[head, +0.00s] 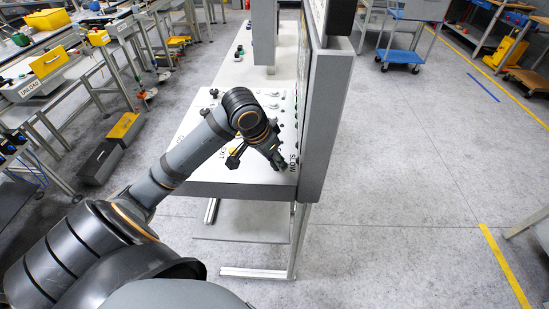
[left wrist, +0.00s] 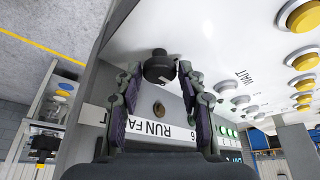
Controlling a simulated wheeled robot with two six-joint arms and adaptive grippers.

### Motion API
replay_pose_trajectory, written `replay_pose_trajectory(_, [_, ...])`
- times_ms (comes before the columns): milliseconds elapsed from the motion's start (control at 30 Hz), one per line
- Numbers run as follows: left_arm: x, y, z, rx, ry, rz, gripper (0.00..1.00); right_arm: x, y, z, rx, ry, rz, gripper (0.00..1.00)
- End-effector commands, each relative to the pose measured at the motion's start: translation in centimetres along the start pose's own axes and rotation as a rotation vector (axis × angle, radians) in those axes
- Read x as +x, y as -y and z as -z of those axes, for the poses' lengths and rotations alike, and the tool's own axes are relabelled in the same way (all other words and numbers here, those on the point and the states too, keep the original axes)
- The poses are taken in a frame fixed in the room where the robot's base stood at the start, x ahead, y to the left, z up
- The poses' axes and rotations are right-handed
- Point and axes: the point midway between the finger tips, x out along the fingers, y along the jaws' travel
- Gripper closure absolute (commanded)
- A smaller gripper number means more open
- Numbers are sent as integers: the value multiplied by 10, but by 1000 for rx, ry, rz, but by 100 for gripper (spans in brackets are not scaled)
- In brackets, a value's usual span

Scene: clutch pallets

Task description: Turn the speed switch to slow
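A black rotary knob (left wrist: 159,56) stands on the pale panel in the left wrist view. I take it for the speed switch, but its pointer direction is not clear. My left gripper (left wrist: 160,72) has its two fingers spread on either side of the knob, with small gaps visible at the fingertips. My right gripper is in neither view.
Yellow push buttons (left wrist: 299,16) line the panel. A grey upright board (head: 325,115) stands close to the right of my gripper. Open floor (head: 420,170) lies farther right.

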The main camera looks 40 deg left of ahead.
Motion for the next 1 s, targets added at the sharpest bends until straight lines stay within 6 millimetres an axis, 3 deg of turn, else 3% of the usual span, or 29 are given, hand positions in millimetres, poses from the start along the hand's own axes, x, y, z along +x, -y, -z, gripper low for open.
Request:
replay_pose_trajectory(33, [0,0,0,0,0,0,71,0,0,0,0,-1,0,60])
replay_pose_trajectory(233, [0,0,0,0,0,0,96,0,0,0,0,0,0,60])
replay_pose_trajectory(567, [-3,1,0,56,3,-21,96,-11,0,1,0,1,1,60])
replay_pose_trajectory(1000, [-4,4,2,377,1,-159,96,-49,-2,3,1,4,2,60])
